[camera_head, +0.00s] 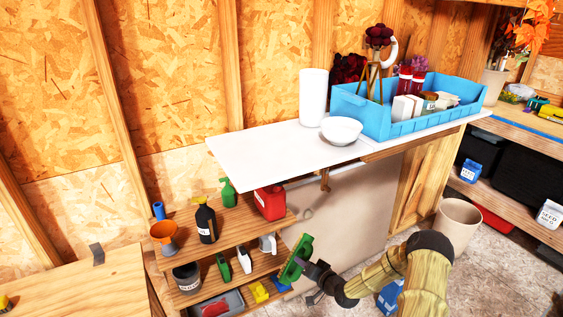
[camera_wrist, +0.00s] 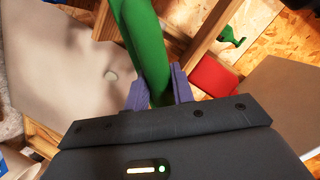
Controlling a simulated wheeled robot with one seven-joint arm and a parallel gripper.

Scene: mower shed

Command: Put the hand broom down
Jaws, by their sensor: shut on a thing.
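The hand broom (camera_head: 296,259) is a green thing held up in front of the shelf, below the white tabletop. My gripper (camera_head: 312,267) is shut on it. In the wrist view the green broom (camera_wrist: 148,45) stands between the two purple-grey fingers of my gripper (camera_wrist: 153,88) and runs out of the top of the picture. Its far end is cut off there. In the head view it is tilted and apart from the tabletop.
The white tabletop (camera_head: 255,156) has free room at its left, beside a white bowl (camera_head: 341,131) and a white cylinder (camera_head: 313,97). A blue crate (camera_head: 405,128) stands at its right. The shelf (camera_head: 235,231) holds several bottles and a red can (camera_head: 270,203). A beige bin (camera_head: 457,222) stands right.

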